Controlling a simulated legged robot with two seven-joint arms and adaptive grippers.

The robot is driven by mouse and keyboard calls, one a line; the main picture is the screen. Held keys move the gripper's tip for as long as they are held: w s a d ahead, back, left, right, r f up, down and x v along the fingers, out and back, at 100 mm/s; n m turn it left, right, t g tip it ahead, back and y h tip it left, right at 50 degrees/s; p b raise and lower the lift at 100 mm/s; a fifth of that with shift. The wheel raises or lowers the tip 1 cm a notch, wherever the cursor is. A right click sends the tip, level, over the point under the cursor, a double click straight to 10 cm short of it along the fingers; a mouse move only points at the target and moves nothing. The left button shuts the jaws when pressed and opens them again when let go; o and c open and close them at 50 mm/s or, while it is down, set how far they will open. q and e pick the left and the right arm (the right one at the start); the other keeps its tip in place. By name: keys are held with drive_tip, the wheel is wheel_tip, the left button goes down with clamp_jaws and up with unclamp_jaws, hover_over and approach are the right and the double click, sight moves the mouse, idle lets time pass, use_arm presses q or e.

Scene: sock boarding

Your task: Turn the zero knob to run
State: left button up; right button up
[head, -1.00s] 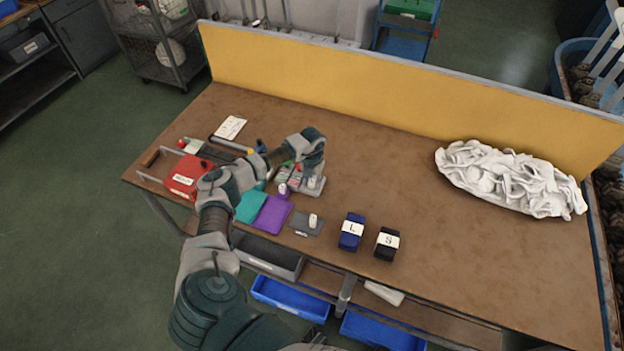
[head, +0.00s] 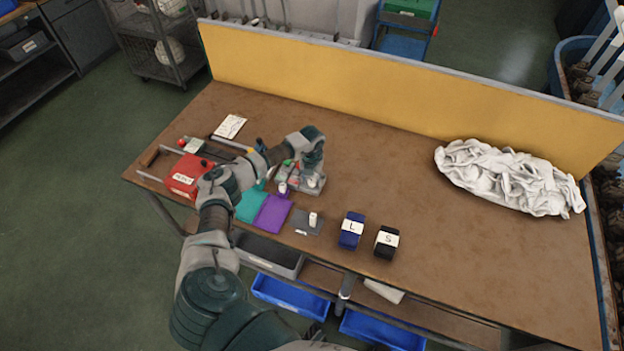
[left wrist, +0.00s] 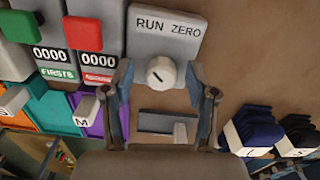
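The zero knob (left wrist: 161,72) is a round white knob with a short dark mark on its face. It sits on a grey box (left wrist: 172,20) lettered RUN and ZERO. In the left wrist view my left gripper (left wrist: 159,80) is open, with one finger on each side of the knob. Gaps seem to show between fingers and knob; I cannot tell whether either touches. In the head view the left gripper (head: 309,166) is over the grey box, and the knob (head: 313,181) shows just below it. My right gripper is not in view.
Two counters with a green button (left wrist: 20,26) and a red button (left wrist: 83,33) stand left of the box. Teal (head: 251,206) and purple (head: 272,212) pads, and blue L (head: 351,232) and black S (head: 387,244) bundles, lie nearby. White socks (head: 510,177) are heaped right; mid-table is clear.

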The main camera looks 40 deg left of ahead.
sight(312, 180)
use_arm(q)
wheel_tip(312, 180, up, 12)
idle(0.6)
drive_tip(key=shift+f, duration=0.15)
idle(0.3)
